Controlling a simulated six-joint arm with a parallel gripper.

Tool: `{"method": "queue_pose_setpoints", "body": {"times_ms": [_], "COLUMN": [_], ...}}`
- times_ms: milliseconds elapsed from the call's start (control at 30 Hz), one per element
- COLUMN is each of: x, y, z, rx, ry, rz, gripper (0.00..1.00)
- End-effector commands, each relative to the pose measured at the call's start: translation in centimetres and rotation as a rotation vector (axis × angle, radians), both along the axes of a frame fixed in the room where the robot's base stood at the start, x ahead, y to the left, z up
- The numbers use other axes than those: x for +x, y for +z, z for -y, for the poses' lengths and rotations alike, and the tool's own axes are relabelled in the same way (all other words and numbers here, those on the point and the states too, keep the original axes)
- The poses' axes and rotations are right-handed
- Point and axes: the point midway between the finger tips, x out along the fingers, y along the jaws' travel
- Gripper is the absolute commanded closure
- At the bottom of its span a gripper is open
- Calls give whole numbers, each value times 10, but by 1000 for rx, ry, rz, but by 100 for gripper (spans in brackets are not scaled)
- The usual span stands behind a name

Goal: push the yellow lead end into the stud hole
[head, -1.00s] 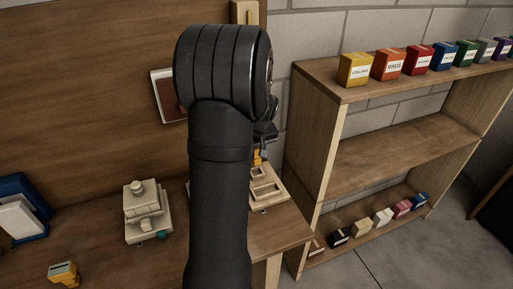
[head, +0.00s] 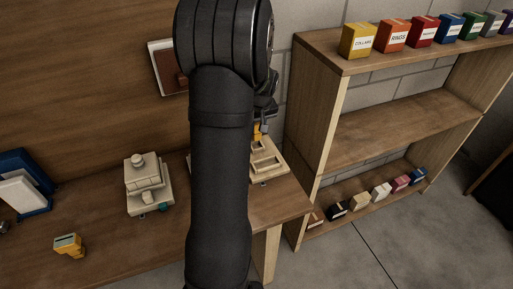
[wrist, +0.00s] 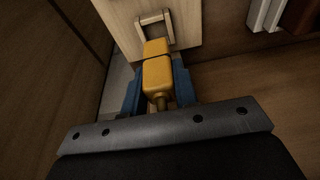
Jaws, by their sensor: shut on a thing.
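In the wrist view, my gripper (wrist: 156,88) has its blue fingers shut on the yellow lead end (wrist: 157,74), one finger on each side. The lead end is a rounded yellow block in two sections, with a brass-coloured pin on the side toward the camera. Its far section overlaps, in the picture, a pale panel with a raised square frame (wrist: 155,27). I cannot tell whether they touch. No stud hole can be made out. In the head view, a bit of yellow (head: 257,131) shows beside my arm, which hides most of the gripper.
A cream tray-like fixture (head: 282,166) sits at the bench's right end. A cream stacked device (head: 148,185) and a small yellow block (head: 68,246) stand on the bench left of my arm. A wooden shelf (head: 400,129) with coloured boxes stands at right.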

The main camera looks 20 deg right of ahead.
Motion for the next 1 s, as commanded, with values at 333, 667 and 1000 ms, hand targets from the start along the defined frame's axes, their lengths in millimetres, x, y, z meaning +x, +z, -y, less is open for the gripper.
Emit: {"method": "queue_pose_setpoints", "body": {"times_ms": [333, 667, 1000], "x": [0, 0, 0], "y": [-14, -25, -25], "z": [0, 0, 0], "rx": [0, 0, 0], "ry": [0, 0, 0], "rz": [-1, 0, 0], "gripper": [100, 100, 100]}}
